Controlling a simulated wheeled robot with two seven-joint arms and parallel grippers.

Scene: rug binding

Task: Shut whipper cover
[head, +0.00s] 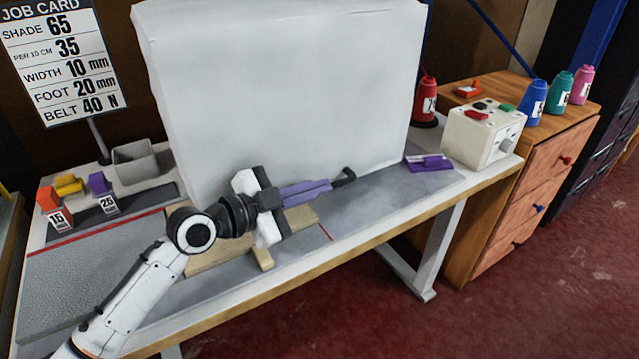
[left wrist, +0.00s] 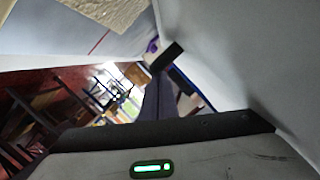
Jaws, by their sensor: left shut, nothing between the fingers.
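The whipper cover (head: 285,85) looks to be the large pale grey-white box-like panel standing upright at the back of the workbench. A pale surface, likely the same cover (left wrist: 270,60), fills the right of the left wrist view. My left gripper (head: 328,185) is shut and empty, with its purple fingers pointing right, low in front of the cover. A black hooked piece (head: 344,178) is at the fingertips; a black block (left wrist: 165,56) also shows near them in the left wrist view. I cannot tell whether the fingers touch it or the cover. My right gripper is not in view.
A wooden board (head: 207,257) lies under my left gripper. A purple item (head: 430,162) and a control box (head: 484,136) are on the right of the bench. Coloured blocks (head: 68,185) and a grey bin (head: 135,163) are on the left. The front right bench strip is clear.

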